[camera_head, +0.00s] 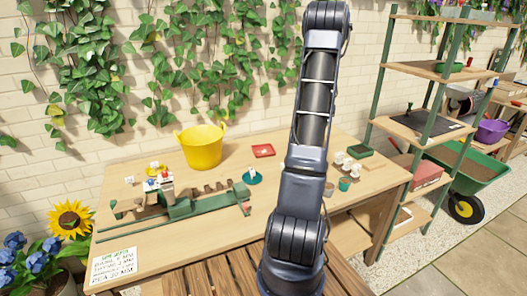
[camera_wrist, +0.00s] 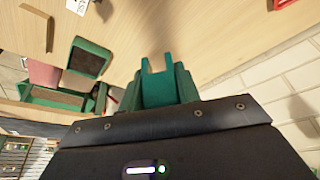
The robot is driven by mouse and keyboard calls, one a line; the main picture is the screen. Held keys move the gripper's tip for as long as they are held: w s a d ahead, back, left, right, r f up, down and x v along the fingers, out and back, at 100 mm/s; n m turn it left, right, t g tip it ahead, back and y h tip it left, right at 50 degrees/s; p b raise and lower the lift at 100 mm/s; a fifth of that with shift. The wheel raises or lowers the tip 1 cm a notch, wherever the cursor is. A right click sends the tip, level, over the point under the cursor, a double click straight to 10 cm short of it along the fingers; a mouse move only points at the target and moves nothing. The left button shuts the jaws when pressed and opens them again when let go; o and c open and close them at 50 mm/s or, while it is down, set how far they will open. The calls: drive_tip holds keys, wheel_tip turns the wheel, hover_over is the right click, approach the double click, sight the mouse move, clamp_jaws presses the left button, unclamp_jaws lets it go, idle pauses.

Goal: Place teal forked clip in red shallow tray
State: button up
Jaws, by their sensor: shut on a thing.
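The teal forked clip (camera_wrist: 160,90) shows in the middle of the wrist view, its two prongs pointing away from my gripper (camera_wrist: 166,103). My gripper is shut on it and holds it above the wooden surface. In the head view my arm hides both the gripper and the clip. The red shallow tray (camera_head: 263,151) lies on the back of the table, left of my arm, and looks empty. A red edge at the top right of the wrist view (camera_wrist: 283,3) may be that tray.
A yellow tub (camera_head: 201,147) stands left of the tray. A teal saucer (camera_head: 252,178) with a small white item lies in front of it. A green rail fixture (camera_head: 190,205) spans the table's left front. Small pots (camera_head: 345,184) and a green tray (camera_head: 360,152) stand on the right.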

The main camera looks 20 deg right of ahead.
drive_tip(key=w+a+n+y, duration=0.1)
drive_tip(key=w+a+n, duration=0.3)
drive_tip(key=w+a, duration=0.7)
drive_tip(key=n+t+y, duration=0.1)
drive_tip(key=n+y, duration=0.1)
drive_tip(key=n, duration=0.1)
hover_over(262, 150)
drive_tip(key=s, duration=0.2)
wheel_tip(262, 150, down, 19)
drive_tip(key=shift+r, duration=0.1)
drive_tip(key=o, duration=0.9)
drive_tip(key=shift+o, duration=0.2)
